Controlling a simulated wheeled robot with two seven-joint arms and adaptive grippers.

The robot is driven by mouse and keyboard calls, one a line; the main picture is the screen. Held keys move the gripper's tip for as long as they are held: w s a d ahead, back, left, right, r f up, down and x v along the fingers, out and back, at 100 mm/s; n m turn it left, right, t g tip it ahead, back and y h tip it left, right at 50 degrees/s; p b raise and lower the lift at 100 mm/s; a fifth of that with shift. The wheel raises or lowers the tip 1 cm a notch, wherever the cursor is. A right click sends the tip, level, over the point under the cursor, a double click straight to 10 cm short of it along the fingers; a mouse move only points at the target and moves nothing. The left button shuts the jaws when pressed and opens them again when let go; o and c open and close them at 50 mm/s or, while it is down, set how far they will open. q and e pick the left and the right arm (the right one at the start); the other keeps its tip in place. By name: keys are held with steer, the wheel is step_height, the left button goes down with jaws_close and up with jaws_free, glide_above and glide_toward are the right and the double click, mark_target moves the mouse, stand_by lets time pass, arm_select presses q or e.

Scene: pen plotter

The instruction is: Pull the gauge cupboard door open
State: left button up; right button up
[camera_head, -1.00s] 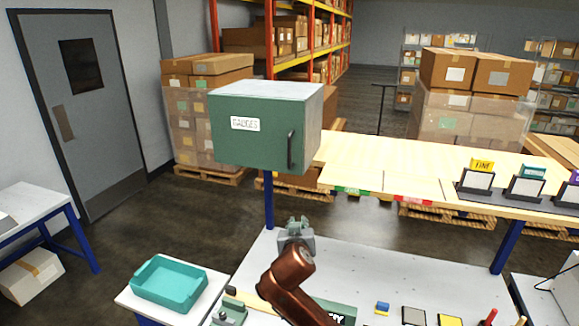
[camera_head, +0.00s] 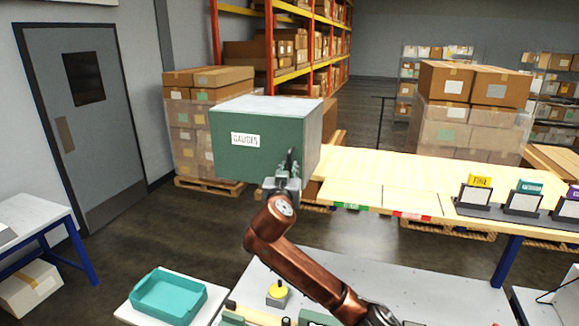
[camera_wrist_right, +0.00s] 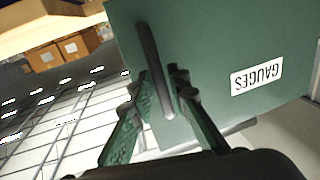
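The green gauge cupboard (camera_head: 232,165) with a pale top stands at the middle left of the head view. Its door carries a GAUGES label (camera_head: 245,140) and looks shut. A dark upright bar handle (camera_head: 291,157) sits at the door's right side, partly hidden by my gripper. My right gripper (camera_head: 286,172) is at the handle's lower part. In the right wrist view, the handle (camera_wrist_right: 152,62) runs between the two open fingers of the gripper (camera_wrist_right: 162,82), against the green door (camera_wrist_right: 215,40). I cannot tell whether either finger touches it. My left gripper is not in view.
A wooden bench (camera_head: 380,178) with card stands lies right of the cupboard. A white worktop (camera_head: 420,275) lies below, with a yellow-topped item (camera_head: 278,291). A teal tray (camera_head: 168,297) sits at the lower left.

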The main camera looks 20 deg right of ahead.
steer(key=shift+w+d, duration=0.15)
steer(key=shift+w, duration=0.1)
steer(key=shift+c, duration=0.7)
jaws_close()
